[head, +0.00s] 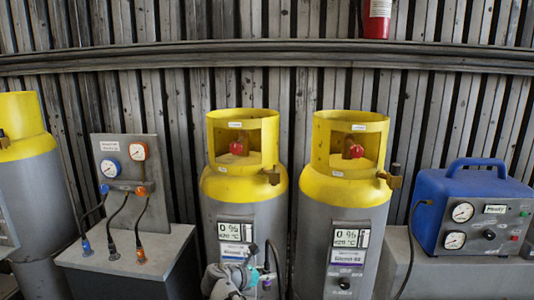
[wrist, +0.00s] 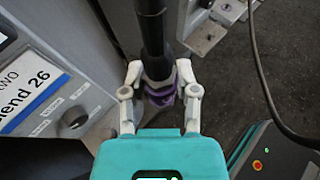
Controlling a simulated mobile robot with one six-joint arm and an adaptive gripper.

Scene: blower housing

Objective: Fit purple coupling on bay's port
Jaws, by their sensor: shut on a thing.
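My gripper (wrist: 158,78) is shut on the purple coupling (wrist: 161,97), which sits at the end of a thick black hose (wrist: 151,30) in the wrist view. In the head view the purple coupling (head: 266,285) is a small patch at the bottom, in front of the left middle cylinder (head: 236,197). In the wrist view a grey panel (wrist: 98,88) with a blue-and-white label ending in "26" stands left of the coupling, apart from it. A round black fitting (wrist: 75,118) is on that panel; I cannot tell whether it is a knob or the port.
A second yellow-topped cylinder (head: 346,205) stands close on the right. A gauge board (head: 127,172) with hanging hoses is at left; a blue machine (head: 474,212) is at right. In the wrist view a thin dark cable (wrist: 262,75) hangs right of the gripper, above grey floor.

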